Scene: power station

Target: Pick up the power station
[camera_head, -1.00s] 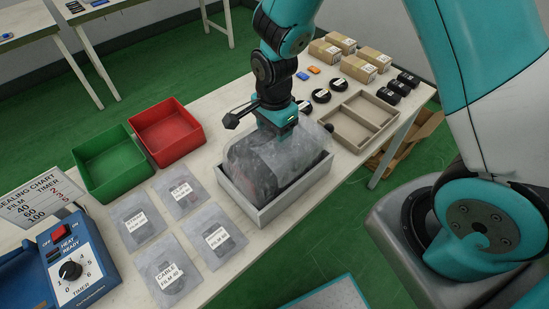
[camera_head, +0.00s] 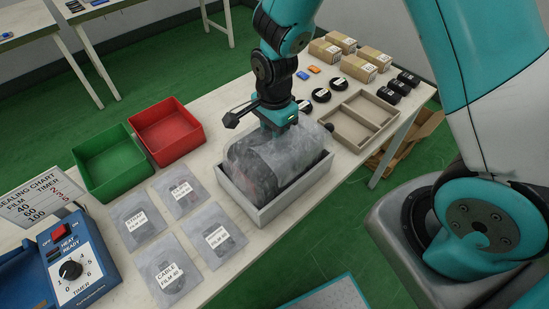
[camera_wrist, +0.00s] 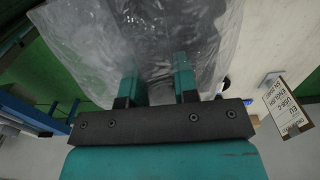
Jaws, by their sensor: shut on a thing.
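A bulky clear plastic bag (camera_head: 262,160) with a dark thing inside lies in a light grey open box (camera_head: 262,213) on the table. The film blurs the contents; I cannot make out the power station's details. My gripper (camera_head: 284,130) points down at the top right of the bag. In the wrist view, the two teal fingers of my gripper (camera_wrist: 159,85) are against the film of the bag (camera_wrist: 130,40). My gripper is shut on the bag. The bag still sits within the box walls, and its underside is hidden.
Green (camera_head: 108,163) and red (camera_head: 167,132) bins stand at the left. Several labelled flat bags lie in front, near a blue sealer (camera_head: 72,260). A divided tray (camera_head: 358,118), cartons (camera_head: 358,68) and black rolls stand to the right. The table's front edge is close to the box.

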